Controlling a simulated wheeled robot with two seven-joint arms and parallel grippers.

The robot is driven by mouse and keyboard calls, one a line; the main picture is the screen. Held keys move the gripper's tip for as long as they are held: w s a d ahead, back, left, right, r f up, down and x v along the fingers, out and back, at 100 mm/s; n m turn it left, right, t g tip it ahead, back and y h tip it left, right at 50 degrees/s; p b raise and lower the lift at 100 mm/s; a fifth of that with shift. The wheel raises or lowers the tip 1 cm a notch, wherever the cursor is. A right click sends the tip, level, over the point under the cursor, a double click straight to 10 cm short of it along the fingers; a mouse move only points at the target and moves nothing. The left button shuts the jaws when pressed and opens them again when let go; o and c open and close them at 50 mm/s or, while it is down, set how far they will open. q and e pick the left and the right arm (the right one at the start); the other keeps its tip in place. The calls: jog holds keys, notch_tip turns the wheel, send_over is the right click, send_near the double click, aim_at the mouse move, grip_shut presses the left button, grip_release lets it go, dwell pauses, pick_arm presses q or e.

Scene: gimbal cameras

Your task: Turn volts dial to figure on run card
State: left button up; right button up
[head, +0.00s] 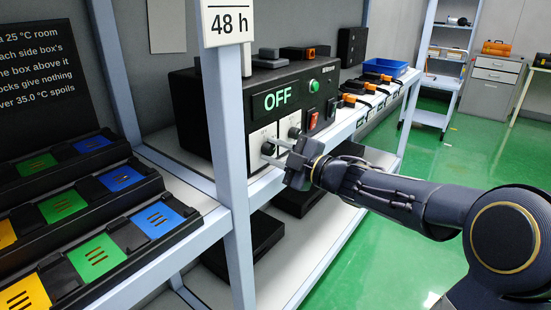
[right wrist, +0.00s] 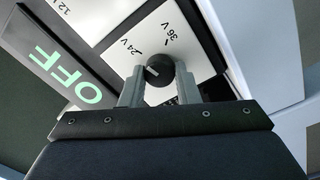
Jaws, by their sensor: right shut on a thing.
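The black power unit (head: 210,110) stands on the shelf, its green display (head: 278,97) reading OFF. My right gripper (head: 279,150) reaches the white panel low on the unit's front. In the right wrist view, the black round volts dial (right wrist: 160,68) sits between the fingers of the right gripper (right wrist: 160,88), which is shut on it. The white dial panel (right wrist: 200,58) shows marks 24 V and 36 V. A pale pointer line on the dial lies toward the 24 V side. The OFF display (right wrist: 68,74) shows beside it. No run card can be made out. My left gripper is out of view.
A red switch (head: 313,115) and a green button (head: 314,86) are right of the dial panels. Coloured docks (head: 95,255) fill the left shelf. Green floor is clear at right.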

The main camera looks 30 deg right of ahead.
jog(key=shift+n, duration=0.6)
jog(key=o, duration=1)
jog(key=shift+c, duration=0.2)
jog(key=shift+s, duration=0.1)
jog(key=v, duration=0.7)
jog(key=shift+s+d, duration=0.15)
jog(key=shift+s, duration=0.15)
